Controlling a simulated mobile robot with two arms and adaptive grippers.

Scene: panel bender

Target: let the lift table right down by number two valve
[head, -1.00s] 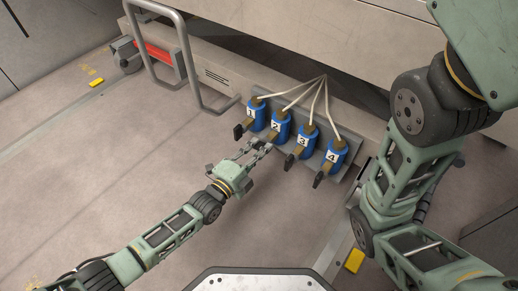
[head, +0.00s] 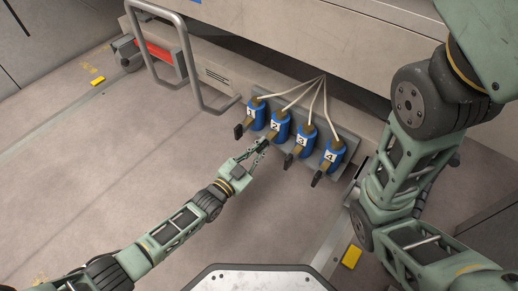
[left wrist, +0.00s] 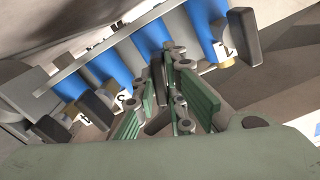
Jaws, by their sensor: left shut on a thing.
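Four blue valves stand in a row on a grey plate, numbered 1 to 4. Number two valve (head: 279,127) is second from the left, with a brass fitting and a white hose. My left gripper (head: 262,146) is shut on the dark handle of number two valve, just in front of its body. In the left wrist view the valve (left wrist: 152,38) is behind the fingers (left wrist: 168,72), which hide most of its handle. The pale body above, seemingly the lift table (head: 330,38), shows only in part. My right gripper is out of view.
Number one valve (head: 256,114) and number three valve (head: 304,138) stand close on either side, their dark handles pointing outward. Number four valve (head: 334,153) is at the right end. A grey tubular handle (head: 187,65) stands at the left. The floor in front is clear.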

